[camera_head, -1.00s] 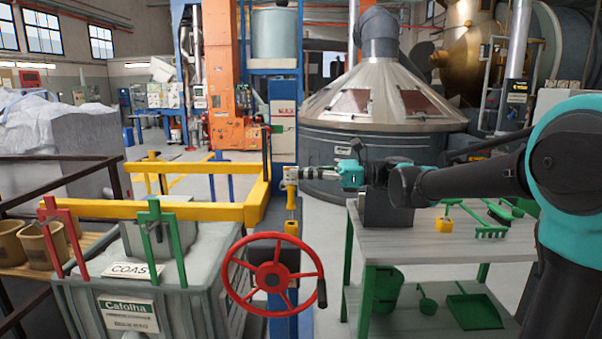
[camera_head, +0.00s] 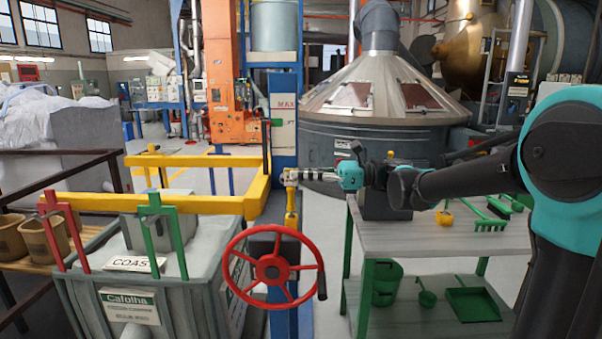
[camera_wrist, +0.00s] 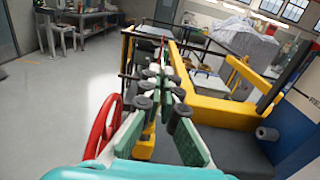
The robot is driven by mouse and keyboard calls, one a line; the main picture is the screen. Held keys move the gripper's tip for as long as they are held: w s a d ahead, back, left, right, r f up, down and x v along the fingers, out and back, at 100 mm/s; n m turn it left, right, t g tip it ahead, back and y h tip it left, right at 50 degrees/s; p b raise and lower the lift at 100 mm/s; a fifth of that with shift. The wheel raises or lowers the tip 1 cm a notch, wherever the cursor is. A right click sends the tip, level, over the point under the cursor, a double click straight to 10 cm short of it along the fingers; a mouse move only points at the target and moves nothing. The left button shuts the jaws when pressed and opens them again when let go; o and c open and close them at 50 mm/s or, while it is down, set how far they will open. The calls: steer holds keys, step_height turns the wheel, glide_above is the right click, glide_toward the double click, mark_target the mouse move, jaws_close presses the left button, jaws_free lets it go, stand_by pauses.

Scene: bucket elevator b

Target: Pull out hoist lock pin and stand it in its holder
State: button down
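A yellow upright piece (camera_head: 292,216), which looks like the hoist lock pin, stands beside the blue post above the red handwheel. My gripper (camera_head: 288,176) is level, pointing left, just above it. A pale yellow part shows at the gripper's tip; I cannot tell whether it belongs to the pin or touches the fingers. In the wrist view, the green fingers of my gripper (camera_wrist: 161,82) run close together, and a yellow piece (camera_wrist: 146,142) shows below them. What lies between the fingertips is unclear. I cannot identify the pin's holder for certain.
The red handwheel (camera_head: 271,268) is just below my gripper. A yellow bar (camera_head: 150,204) lies left, above the grey bin (camera_head: 150,290). Floor shows between post and table.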

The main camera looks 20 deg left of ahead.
steer(key=shift+f, duration=1.05)
steer(key=c, duration=1.6)
jaws_free()
steer(key=shift+c, duration=0.2)
steer(key=v, duration=1.2)
